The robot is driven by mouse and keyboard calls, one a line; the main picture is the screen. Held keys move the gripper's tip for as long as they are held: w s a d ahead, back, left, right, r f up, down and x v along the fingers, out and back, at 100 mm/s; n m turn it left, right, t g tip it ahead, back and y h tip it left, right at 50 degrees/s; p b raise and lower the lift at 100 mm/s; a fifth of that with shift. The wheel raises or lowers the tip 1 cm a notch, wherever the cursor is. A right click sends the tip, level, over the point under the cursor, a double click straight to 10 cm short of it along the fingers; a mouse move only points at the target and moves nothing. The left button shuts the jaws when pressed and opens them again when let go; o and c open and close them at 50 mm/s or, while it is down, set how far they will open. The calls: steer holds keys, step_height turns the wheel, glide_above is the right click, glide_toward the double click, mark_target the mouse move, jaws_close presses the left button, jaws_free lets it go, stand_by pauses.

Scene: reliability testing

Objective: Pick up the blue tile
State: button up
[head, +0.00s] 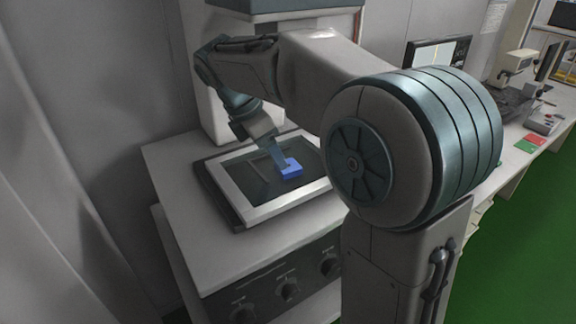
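The blue tile (292,170) is at the dark panel of a framed tray (226,185) on the white machine. I cannot tell whether it rests on the panel or is slightly raised. My gripper (281,163) points down at the tile from above and behind. A finger overlaps the tile's upper left edge in the picture. The other finger is not clearly seen, so its opening and any grip on the tile cannot be told.
My large arm joint hides the tray's right side. The white machine (179,163) has a dark knob panel (265,292) in front. A wall stands close on the left. On the right bench lie a red card (537,140) and a green card (525,147), near a microscope-like device (514,68).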

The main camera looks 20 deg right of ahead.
mark_target(289, 165)
steer(key=shift+w+d, duration=0.2)
steer(key=shift+d, duration=0.75)
steer(key=x, duration=0.5)
steer(key=shift+d, duration=0.15)
steer(key=c, duration=1.1)
